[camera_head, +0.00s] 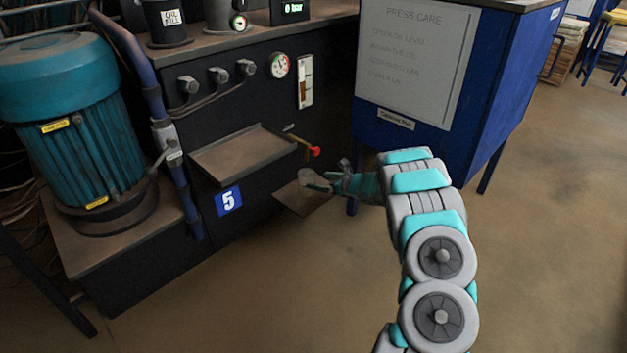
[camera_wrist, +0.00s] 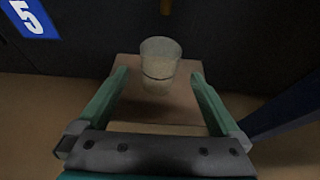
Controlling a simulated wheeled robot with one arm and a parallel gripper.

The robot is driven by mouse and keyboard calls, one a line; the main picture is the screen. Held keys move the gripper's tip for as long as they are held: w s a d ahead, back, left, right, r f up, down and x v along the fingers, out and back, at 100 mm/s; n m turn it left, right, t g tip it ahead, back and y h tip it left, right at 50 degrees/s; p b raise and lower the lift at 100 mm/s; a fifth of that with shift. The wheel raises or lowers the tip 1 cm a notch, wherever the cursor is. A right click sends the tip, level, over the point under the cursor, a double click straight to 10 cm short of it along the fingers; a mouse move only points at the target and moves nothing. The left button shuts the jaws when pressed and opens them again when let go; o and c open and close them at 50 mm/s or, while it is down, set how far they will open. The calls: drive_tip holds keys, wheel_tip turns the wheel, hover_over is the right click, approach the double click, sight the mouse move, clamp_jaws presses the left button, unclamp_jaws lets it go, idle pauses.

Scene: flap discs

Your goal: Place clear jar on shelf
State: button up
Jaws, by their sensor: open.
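The clear jar (camera_wrist: 160,66) stands upright on a small brown shelf (camera_wrist: 184,104) in the wrist view. My gripper (camera_wrist: 162,84) is open, with one green finger on each side of the jar and visible room between the fingers and the glass. In the head view the jar (camera_head: 311,177) shows small on the low shelf (camera_head: 292,203) that juts from the dark machine. My gripper (camera_head: 328,181) reaches it from the right there, and partly hides it.
A wider brown tray (camera_head: 243,153) juts from the machine above and left of the shelf. A valve with a red handle (camera_head: 314,151) is just above the jar. A blue cabinet (camera_head: 440,90) stands close behind my arm. The floor (camera_head: 270,300) in front is clear.

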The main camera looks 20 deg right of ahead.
drive_tip(key=s+d+r+m+g+h, duration=0.1)
drive_tip(key=s+d+r+m+h, duration=0.25)
drive_tip(key=r+m, duration=0.3)
drive_tip(key=s+d+r+m+g+h, duration=0.1)
drive_tip(key=s+d+r+m+h, duration=0.1)
drive_tip(key=d+r+m+h, duration=0.4)
drive_tip(key=s+a+r+m+g+h, duration=0.1)
drive_tip(key=s+a+r+m+g, duration=0.3)
drive_tip(key=s+r+m, duration=0.5)
drive_tip(key=s+a+m+g+y, duration=0.2)
drive_tip(key=s+a+m, duration=0.4)
drive_tip(key=s+a, duration=0.5)
drive_tip(key=s+a+m+g+y, duration=0.2)
drive_tip(key=s+a+m, duration=0.4)
drive_tip(key=s, duration=1.2)
drive_tip(key=s+a+m+g+y, duration=0.2)
drive_tip(key=s+a+m+g, duration=0.2)
drive_tip(key=s+a, duration=1)
drive_tip(key=shift+s+a+f+m+g, duration=0.4)
drive_tip(key=shift+a+m, duration=0.4)
drive_tip(key=shift+m, duration=0.45)
drive_tip(key=shift+w+d, duration=0.1)
drive_tip(key=shift+w, duration=0.05)
